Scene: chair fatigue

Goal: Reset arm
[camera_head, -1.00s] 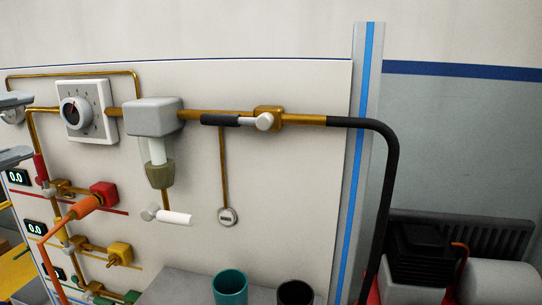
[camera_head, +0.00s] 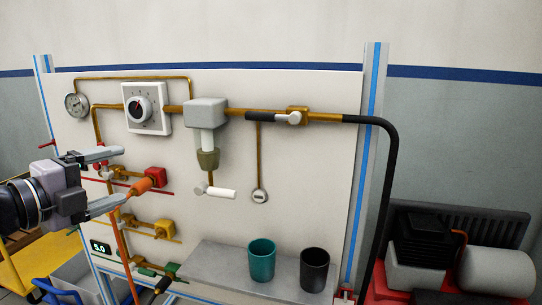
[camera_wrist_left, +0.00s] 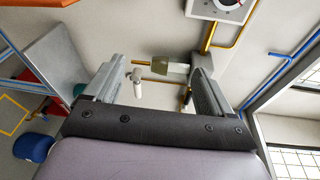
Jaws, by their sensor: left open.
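My left gripper (camera_head: 118,178) comes in from the left in front of the wall panel (camera_head: 310,180). Its two fingers are spread apart with nothing between them, near an orange handle (camera_head: 140,187) but not visibly holding it. In the left wrist view the open fingers (camera_wrist_left: 155,88) point toward the panel, with the white valve handle (camera_wrist_left: 138,90) and the filter bowl (camera_wrist_left: 172,68) beyond them. My right gripper is not in view.
The panel carries a dial (camera_head: 145,108), a gauge (camera_head: 76,104), brass pipes and red, yellow and green fittings. A shelf (camera_head: 215,266) holds a teal cup (camera_head: 262,260) and a black cup (camera_head: 314,268). A compressor (camera_head: 495,270) stands at the right, by a black hose (camera_head: 388,190).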

